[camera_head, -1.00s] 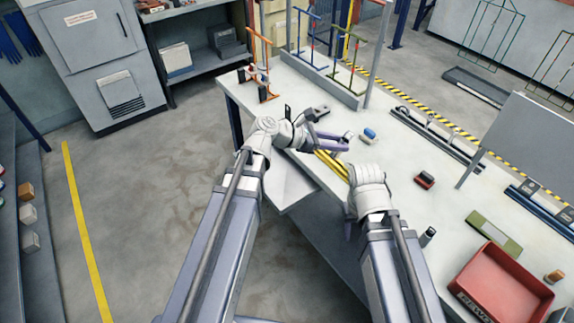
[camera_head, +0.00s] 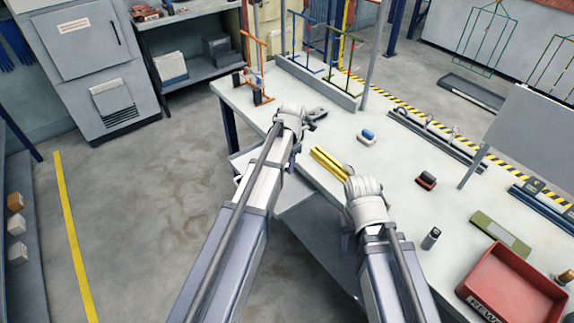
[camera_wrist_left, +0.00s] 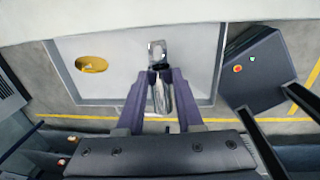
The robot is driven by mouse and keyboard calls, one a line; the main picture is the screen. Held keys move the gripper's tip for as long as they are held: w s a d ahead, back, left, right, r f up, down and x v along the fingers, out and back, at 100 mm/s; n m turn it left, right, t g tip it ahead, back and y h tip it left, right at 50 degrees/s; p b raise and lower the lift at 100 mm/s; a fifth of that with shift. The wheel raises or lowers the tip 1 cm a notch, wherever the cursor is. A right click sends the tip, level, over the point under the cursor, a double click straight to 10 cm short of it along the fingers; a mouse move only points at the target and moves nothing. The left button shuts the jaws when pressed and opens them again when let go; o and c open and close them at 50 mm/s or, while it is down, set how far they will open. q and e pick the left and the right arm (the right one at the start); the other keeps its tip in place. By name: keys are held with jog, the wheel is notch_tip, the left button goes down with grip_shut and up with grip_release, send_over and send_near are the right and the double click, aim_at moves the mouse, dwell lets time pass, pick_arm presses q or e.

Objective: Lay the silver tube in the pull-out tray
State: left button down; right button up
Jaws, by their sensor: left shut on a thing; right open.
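The silver tube (camera_wrist_left: 159,52) is pinched between the purple fingertips of my left gripper (camera_wrist_left: 162,78), its shiny end sticking out past them. In the left wrist view the grey pull-out tray (camera_wrist_left: 200,62) spreads beneath the tube; I cannot tell the height gap. In the head view the tray (camera_head: 294,200) juts from the bench's near side, and my left gripper (camera_head: 294,156) points down over it, partly hidden by its wrist. The tube cannot be made out there. My right gripper (camera_head: 347,240) is open by the bench's near edge, mostly hidden by its arm.
A yellow oval piece (camera_wrist_left: 91,64) shows within the tray's left part. On the bench lie yellow bars (camera_head: 330,163), a blue-and-white item (camera_head: 367,136), a dark red block (camera_head: 426,181) and a red bin (camera_head: 512,283). Racks stand at the back. The floor left of the tray is clear.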

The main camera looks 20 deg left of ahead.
pick_arm(q)
jog(key=shift+r, duration=0.1)
jog(key=b, duration=0.5)
send_over(287, 186)
notch_tip(287, 186, down, 6)
jog(key=shift+r, duration=0.2)
jog(key=shift+c, duration=2.3)
grip_release()
jog(key=shift+r, duration=0.15)
jog(key=r+p, duration=0.7)
jog(key=shift+s+d+r, duration=0.25)
jog(key=shift+d+r, duration=0.1)
